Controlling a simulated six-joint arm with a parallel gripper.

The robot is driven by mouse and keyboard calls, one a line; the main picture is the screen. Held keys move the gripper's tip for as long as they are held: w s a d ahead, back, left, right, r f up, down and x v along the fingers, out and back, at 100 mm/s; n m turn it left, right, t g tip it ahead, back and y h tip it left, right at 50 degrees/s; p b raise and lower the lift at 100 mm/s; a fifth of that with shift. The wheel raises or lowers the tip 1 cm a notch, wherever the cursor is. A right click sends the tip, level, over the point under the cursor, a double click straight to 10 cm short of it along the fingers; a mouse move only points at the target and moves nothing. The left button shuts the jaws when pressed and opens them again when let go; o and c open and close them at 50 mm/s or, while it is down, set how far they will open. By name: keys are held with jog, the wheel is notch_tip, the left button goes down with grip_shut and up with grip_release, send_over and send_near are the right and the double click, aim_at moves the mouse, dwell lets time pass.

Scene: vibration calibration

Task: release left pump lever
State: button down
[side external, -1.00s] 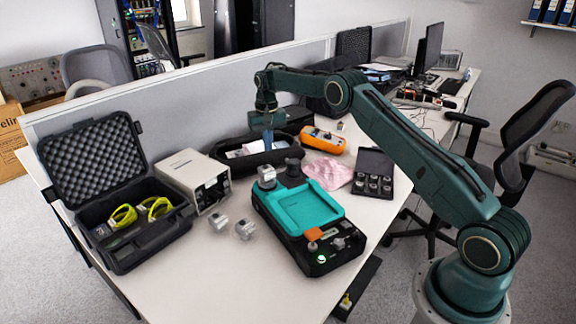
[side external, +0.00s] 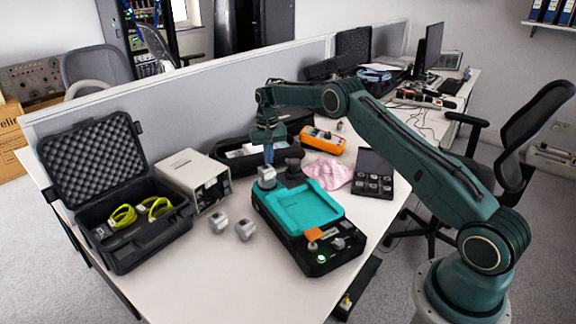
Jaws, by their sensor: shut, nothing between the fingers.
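A black calibration device (side external: 285,238) with a teal tray (side external: 303,207) stands on the white table. A small orange part (side external: 314,234) and a green-lit button (side external: 321,258) are at its near end. A black knob-like part (side external: 293,168) and a grey metal block (side external: 267,172) are at its far end. I cannot tell which part is the left pump lever. My gripper (side external: 269,161) points down just above the grey block, its blue fingers shut and empty. Whether the fingertips touch anything there is too small to tell.
Two grey cubes (side external: 232,227) lie left of the device. An open black case (side external: 146,246) with yellow-green straps and a white box (side external: 187,169) stand further left. A black bag (side external: 235,165), an orange multimeter (side external: 323,140), a pink cloth (side external: 328,173) and a black weight box (side external: 374,168) lie behind.

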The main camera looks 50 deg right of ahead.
jog(key=n, duration=0.1)
jog(key=w+a+f+n, duration=0.1)
jog(key=f+n, duration=0.1)
jog(key=n, duration=0.1)
jog(key=shift+w+a+f, duration=0.25)
jog(key=shift+w+a, duration=0.1)
jog(key=shift+a, duration=0.05)
jog(key=a+n, duration=0.6)
jog(key=n, duration=0.6)
jog(key=shift+w+a, duration=0.25)
jog(key=shift+a, duration=0.05)
jog(key=shift+r, duration=0.15)
notch_tip(320, 180, up, 7)
dwell(1.1)
